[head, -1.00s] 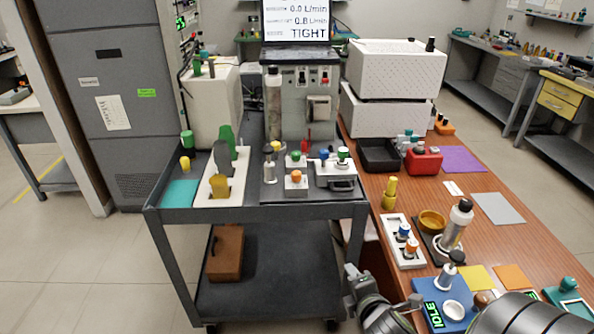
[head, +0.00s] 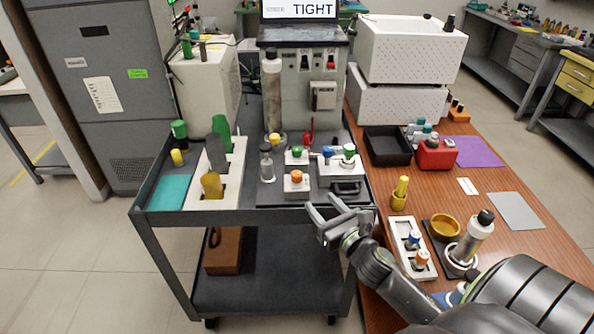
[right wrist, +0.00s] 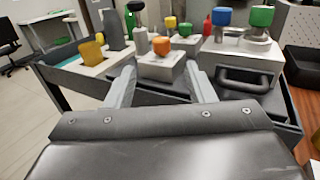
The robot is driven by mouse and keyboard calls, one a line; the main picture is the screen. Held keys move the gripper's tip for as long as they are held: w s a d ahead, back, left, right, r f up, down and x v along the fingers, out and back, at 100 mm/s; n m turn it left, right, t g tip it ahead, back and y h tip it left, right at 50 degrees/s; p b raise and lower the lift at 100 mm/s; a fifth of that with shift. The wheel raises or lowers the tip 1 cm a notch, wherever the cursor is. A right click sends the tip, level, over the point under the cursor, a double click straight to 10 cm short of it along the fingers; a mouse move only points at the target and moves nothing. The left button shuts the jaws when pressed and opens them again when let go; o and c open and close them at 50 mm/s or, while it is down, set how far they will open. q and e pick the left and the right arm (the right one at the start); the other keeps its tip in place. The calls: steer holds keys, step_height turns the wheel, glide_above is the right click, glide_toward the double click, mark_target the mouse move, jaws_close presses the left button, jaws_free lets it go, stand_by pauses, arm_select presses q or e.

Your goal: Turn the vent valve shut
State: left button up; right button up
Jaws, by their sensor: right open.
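Several small valves with coloured knobs stand on the cart top. No readable label shows which is the vent valve. An orange knob (head: 296,177) tops a white block at the front, with a green knob (head: 297,151) behind it. A blue knob (head: 327,152) and another green knob (head: 349,150) sit on a wider white block to the right. My right gripper (head: 332,204) is open and empty at the cart's front edge. In the right wrist view, the orange knob (right wrist: 161,45) lies ahead between the open fingers (right wrist: 158,82), apart from them. My left gripper is not in view.
The cart (head: 250,216) has a raised rim. A black handle (head: 346,187) sits before the wider block. A small bottle (head: 266,163) stands left of the orange knob. A grey machine (head: 300,90) stands behind. The wooden table (head: 398,284) on the right holds several objects.

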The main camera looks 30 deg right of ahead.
mark_target(300, 178)
steer(key=w, duration=0.8)
steer(key=w+d+p, duration=0.1)
steer(key=w, duration=0.3)
steer(key=shift+w+f, duration=0.1)
steer(key=shift+w, duration=0.1)
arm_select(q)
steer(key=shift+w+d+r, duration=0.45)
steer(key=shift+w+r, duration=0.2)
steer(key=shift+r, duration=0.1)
arm_select(e)
steer(key=shift+w+d, duration=0.1)
steer(key=shift+w, duration=0.55)
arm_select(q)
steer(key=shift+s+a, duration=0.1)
arm_select(e)
steer(key=c, duration=0.9)
steer(key=shift+c, duration=0.2)
